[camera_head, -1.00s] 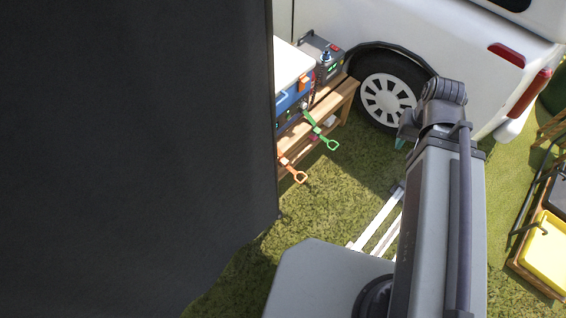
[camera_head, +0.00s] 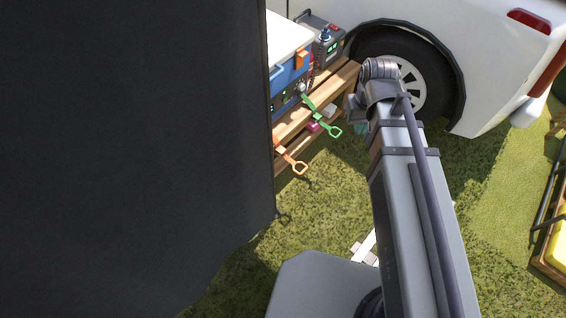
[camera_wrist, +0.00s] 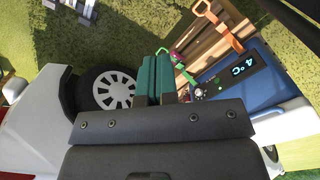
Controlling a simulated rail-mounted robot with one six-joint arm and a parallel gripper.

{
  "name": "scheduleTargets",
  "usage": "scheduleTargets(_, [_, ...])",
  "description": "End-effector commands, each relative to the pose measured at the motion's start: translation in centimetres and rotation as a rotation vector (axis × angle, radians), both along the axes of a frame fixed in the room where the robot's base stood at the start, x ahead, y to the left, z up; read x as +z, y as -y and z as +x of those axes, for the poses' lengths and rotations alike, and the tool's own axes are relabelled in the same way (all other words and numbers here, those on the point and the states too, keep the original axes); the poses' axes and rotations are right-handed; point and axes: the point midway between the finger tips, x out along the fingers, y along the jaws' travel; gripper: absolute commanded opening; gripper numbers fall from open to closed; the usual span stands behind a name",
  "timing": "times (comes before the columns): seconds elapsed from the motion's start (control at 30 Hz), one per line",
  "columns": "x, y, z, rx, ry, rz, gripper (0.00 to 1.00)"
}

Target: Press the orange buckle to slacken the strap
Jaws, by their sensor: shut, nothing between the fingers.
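The orange strap piece with a ring end (camera_head: 291,158) hangs at the front of the wooden bench in the head view, next to the dark panel. It also shows near the top of the wrist view (camera_wrist: 221,25). A green strap piece with a ring (camera_head: 322,118) lies to its right, and part of it shows in the wrist view (camera_wrist: 183,60). I cannot make out the buckle's press part clearly. My gripper (camera_wrist: 156,62) has teal fingers, shut together and empty, left of both straps in the wrist view. In the head view it is mostly hidden behind my arm.
A blue cooler box (camera_head: 290,75) with a white lid and orange latch stands on the wooden bench (camera_head: 340,85). A grey device (camera_head: 328,42) sits behind it. The white vehicle's wheel (camera_head: 420,80) is close behind my arm. A dark panel (camera_head: 130,150) blocks the left. Grass in front is open.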

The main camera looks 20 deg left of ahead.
Motion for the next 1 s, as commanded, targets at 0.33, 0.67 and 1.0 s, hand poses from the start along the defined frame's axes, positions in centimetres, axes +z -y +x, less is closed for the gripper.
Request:
scheduleTargets(0.33, [-19.7, -16.8, 6.4, 0.94, -0.001, 0.0, 0.0])
scheduleTargets(0.67, [-22.2, -25.3, 10.5, 2.125, -0.002, 0.001, 0.0])
scheduleTargets(1.0, [-22.2, -25.1, 10.4, 2.372, -0.002, 0.001, 0.0])
